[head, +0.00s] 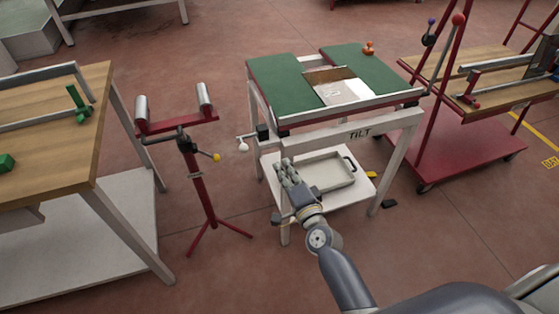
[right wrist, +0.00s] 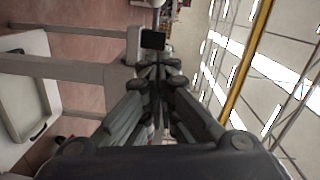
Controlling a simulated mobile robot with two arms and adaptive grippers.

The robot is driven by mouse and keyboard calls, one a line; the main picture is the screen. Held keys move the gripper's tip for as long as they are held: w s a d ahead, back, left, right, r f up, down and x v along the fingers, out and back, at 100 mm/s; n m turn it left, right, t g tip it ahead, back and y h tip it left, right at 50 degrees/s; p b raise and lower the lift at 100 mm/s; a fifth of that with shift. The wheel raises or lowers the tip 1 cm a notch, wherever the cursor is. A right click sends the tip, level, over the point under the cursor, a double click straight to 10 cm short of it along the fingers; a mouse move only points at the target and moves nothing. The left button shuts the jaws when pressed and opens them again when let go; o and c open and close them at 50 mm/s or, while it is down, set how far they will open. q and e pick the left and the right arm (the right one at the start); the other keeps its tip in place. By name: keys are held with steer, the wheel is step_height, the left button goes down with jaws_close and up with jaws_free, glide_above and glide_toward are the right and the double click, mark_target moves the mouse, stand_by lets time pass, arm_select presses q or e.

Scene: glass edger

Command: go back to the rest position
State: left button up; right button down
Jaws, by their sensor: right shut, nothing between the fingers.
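My right gripper (head: 287,171) is in front of the tilt table, near the left end of its frame and over its lower shelf in the head view. It is shut and empty. In the right wrist view its fingers (right wrist: 158,75) meet in the middle, with a black block (right wrist: 153,39) on the table frame just beyond them. The tilt table (head: 273,82) has a green top in two parts, with a glass sheet (head: 346,91) and a brown strip between them. My left gripper is not in view.
A red roller stand (head: 201,185) stands left of the tilt table, and a wooden workbench (head: 84,136) is at the far left. A red cart (head: 462,150) stands at the right. A grey tray (head: 322,176) lies on the lower shelf. The floor between the stand and table is narrow.

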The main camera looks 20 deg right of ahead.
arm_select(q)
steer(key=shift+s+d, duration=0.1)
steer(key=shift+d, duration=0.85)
